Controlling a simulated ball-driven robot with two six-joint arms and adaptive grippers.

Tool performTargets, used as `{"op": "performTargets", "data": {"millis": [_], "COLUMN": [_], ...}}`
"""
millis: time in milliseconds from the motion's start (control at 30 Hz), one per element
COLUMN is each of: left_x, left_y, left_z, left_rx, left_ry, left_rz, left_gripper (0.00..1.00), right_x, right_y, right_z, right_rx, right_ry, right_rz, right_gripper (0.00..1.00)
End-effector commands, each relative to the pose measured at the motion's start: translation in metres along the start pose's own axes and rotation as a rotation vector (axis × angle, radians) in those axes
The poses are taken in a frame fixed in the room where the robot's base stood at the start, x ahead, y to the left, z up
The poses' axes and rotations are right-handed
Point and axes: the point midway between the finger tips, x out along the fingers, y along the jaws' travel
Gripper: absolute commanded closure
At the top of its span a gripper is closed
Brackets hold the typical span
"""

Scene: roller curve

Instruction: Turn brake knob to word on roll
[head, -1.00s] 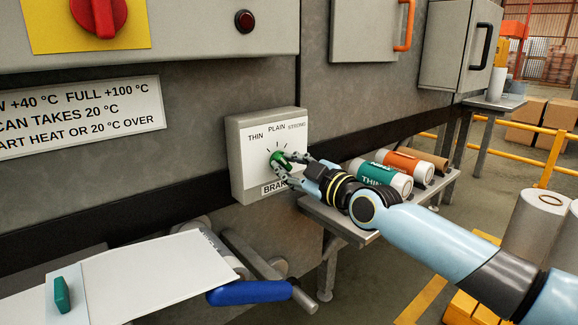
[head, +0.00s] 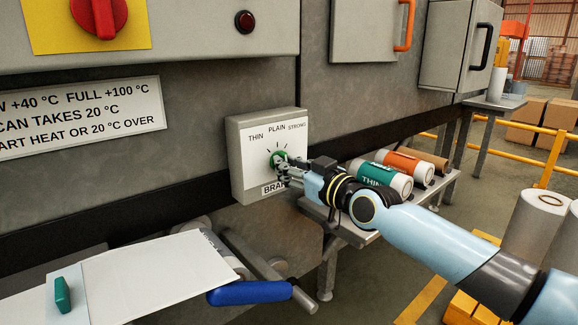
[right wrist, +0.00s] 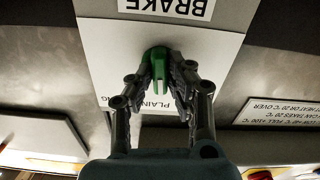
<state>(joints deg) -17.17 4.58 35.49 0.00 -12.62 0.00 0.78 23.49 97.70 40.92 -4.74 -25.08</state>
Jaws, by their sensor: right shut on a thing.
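The green brake knob (head: 277,157) sits on a white-faced box (head: 243,172) marked THIN, PLAIN and STRONG above it and BRAKE below. My right gripper (head: 284,169) is shut on the knob. In the right wrist view, upside down, the fingers (right wrist: 168,78) lie on both sides of the green knob (right wrist: 157,56), whose long part runs towards PLAIN. The fingers hide part of the dial. A roll with a teal label (head: 373,177) reading THIN lies on the side table. My left gripper is not in view.
Beside it lie an orange-labelled roll (head: 405,165) and a brown roll (head: 428,160) on the grey side table (head: 335,226). Below the box, a white sheet (head: 150,273) and a blue handle (head: 248,293) stick out. A yellow rail (head: 553,160) stands at right.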

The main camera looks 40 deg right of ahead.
Motion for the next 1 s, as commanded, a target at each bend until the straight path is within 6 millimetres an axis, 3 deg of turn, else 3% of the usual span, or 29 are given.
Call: {"op": "performTargets", "data": {"millis": [300, 800, 833, 1000], "left_x": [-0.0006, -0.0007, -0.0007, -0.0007], "left_y": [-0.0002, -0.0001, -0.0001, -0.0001], "left_z": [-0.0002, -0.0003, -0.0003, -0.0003], "left_rx": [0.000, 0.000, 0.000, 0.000], "left_ry": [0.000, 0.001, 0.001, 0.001], "left_rz": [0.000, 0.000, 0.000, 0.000], "left_gripper": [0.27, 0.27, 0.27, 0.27], "right_x": [-0.0003, -0.0003, -0.0003, -0.0002], "right_y": [-0.0002, -0.0002, -0.0002, -0.0002], "right_z": [0.0010, 0.0013, 0.0013, 0.0009], "right_rx": [0.118, 0.137, 0.137, 0.136], "right_ry": [-0.002, -0.003, -0.003, -0.002], "right_rz": [0.000, 0.000, 0.000, 0.000], "right_gripper": [1.00, 1.00, 0.81, 0.62]}}
